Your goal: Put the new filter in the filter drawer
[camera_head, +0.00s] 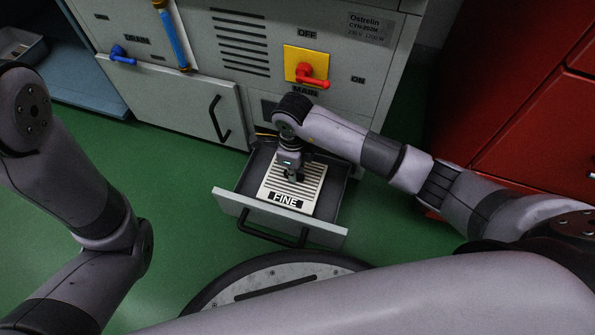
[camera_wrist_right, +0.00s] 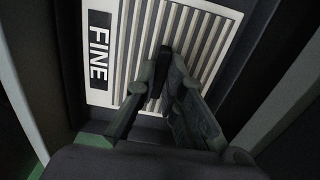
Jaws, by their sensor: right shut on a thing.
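The filter (camera_head: 306,189) is a flat, pale panel with dark ribs and a black "FINE" label. It lies inside the open filter drawer (camera_head: 279,214), which is pulled out from the grey machine. In the right wrist view the filter (camera_wrist_right: 205,33) fills the upper middle, label to the left. My right gripper (camera_head: 289,170) is over the filter, pointing down, and shut on its middle; the exact grip point is partly hidden. The fingers (camera_wrist_right: 163,75) meet at the ribs in the right wrist view. My left arm shows at the left, but its gripper is out of view.
The machine's front (camera_head: 265,25) has a red main switch (camera_head: 313,76) on a yellow plate, a blue valve handle (camera_head: 122,55) and a door with a black handle (camera_head: 219,120). A red cabinet (camera_head: 525,110) stands at the right. Green floor is clear left of the drawer.

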